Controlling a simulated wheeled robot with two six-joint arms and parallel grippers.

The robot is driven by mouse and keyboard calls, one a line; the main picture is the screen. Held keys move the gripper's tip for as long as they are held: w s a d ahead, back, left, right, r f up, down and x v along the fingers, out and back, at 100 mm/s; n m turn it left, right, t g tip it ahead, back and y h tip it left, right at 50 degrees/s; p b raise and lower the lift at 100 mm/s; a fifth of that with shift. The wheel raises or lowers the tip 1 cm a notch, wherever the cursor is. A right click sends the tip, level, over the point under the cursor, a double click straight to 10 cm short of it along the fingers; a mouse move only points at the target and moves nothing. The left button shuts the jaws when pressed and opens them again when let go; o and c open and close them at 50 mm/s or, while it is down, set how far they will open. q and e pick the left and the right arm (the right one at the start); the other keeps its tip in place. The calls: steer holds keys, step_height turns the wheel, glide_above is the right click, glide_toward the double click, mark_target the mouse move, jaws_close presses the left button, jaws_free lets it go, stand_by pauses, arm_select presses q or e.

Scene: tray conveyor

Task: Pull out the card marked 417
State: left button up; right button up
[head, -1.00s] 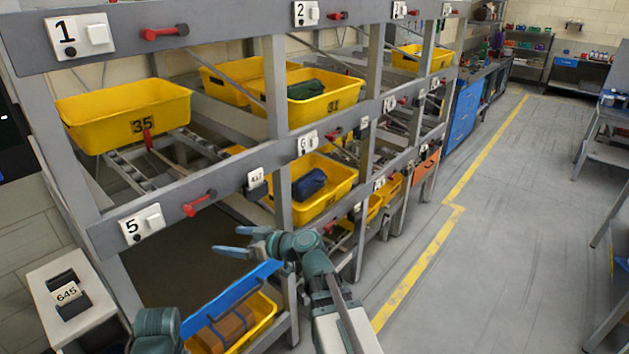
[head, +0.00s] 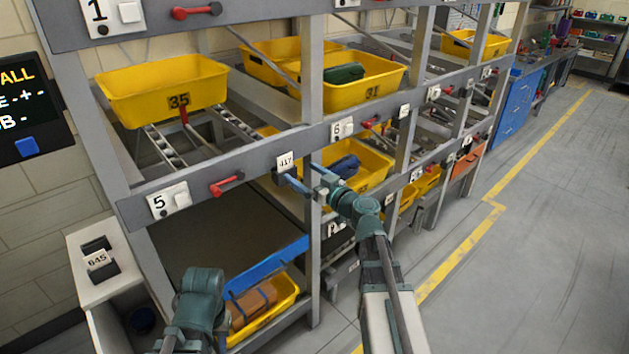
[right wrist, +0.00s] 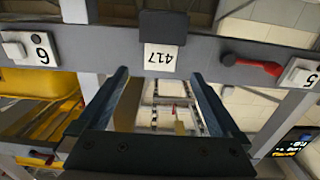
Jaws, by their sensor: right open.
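The white card marked 417 (head: 286,161) stands in a dark holder on the middle rail of the rack, between the tags 5 and 6. In the right wrist view the card (right wrist: 160,58) is upside down, centred just beyond the fingertips, below its dark holder (right wrist: 163,25). My right gripper (head: 302,177) is in front of the rail close to the card. In the right wrist view its two fingers (right wrist: 160,78) are open, one on each side of the card's line, with nothing between them. My left gripper is out of the head view.
Yellow bins 35 (head: 160,90) and 31 (head: 350,80) sit on the upper shelf. A red handle (head: 226,184) sticks out of the rail left of the card. A white box with card 645 (head: 97,260) stands at lower left. The floor at right is clear.

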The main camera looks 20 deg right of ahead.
mark_target(286, 161)
steer(key=x, duration=0.9)
steer(key=shift+c, duration=0.3)
steer(key=c, duration=1.3)
steer(key=shift+c, duration=0.2)
steer(key=shift+r, duration=0.15)
steer(key=shift+r+p, duration=2.35)
steer(key=shift+p, duration=0.25)
steer(key=shift+r, duration=0.1)
